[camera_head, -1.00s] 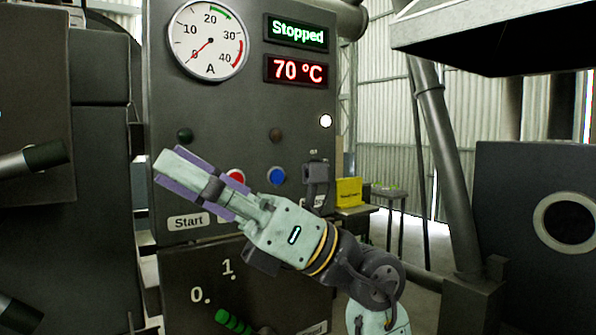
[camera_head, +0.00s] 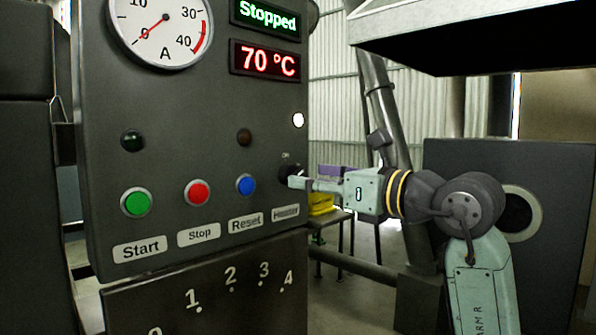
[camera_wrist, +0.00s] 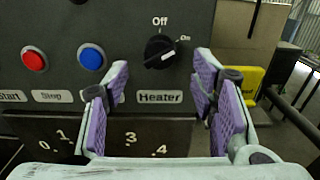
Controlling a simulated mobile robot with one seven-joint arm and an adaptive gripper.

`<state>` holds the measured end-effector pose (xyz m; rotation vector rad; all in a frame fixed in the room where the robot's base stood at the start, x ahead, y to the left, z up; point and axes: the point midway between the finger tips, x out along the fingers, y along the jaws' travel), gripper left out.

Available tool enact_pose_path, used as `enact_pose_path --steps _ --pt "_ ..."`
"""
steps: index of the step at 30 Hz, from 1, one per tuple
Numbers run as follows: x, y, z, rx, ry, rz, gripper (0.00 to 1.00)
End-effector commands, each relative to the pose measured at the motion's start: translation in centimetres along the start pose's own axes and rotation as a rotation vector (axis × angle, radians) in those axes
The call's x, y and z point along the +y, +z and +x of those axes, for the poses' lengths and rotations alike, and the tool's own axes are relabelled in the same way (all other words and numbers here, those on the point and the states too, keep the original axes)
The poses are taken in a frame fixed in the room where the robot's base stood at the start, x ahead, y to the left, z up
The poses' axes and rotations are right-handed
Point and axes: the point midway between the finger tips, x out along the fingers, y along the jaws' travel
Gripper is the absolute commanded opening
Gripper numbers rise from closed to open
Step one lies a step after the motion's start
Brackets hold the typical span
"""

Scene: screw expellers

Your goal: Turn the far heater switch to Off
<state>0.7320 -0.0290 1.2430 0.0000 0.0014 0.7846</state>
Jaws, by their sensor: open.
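The heater switch is a black rotary knob (camera_wrist: 160,52) above the "Heater" label in the wrist view. "Off" is printed above it and "On" at its upper right. Its ridge looks slanted towards "On", with a pale patch on its lower right. In the head view the knob (camera_head: 290,174) is at the panel's right edge, partly hidden by my fingers. My gripper (camera_wrist: 162,78) is open and empty, its purple-padded fingers spread to either side below the knob. In the head view my gripper (camera_head: 300,183) is close to the knob; contact cannot be told.
Green start (camera_head: 136,203), red stop (camera_head: 198,193) and blue reset (camera_head: 246,185) buttons lie left of the knob. A numbered selector panel (camera_head: 215,310) is below. A yellow box (camera_head: 320,205) stands behind my gripper. The display reads Stopped and 70 °C.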

Motion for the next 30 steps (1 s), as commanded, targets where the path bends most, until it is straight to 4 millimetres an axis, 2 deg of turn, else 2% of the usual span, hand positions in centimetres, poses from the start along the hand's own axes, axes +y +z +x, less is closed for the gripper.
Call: enact_pose_path --steps 3,7,12,19,30 --pt "0.1 0.2 2.0 0.0 0.003 0.002 0.52" --pt "0.0 0.1 3.5 -0.001 0.002 0.0 0.52" --pt "0.0 0.0 4.2 -0.001 0.001 0.0 0.52" --pt "0.0 0.0 4.2 -0.001 0.001 0.0 0.52" --pt "0.0 0.0 4.2 -0.001 0.001 0.0 0.27"
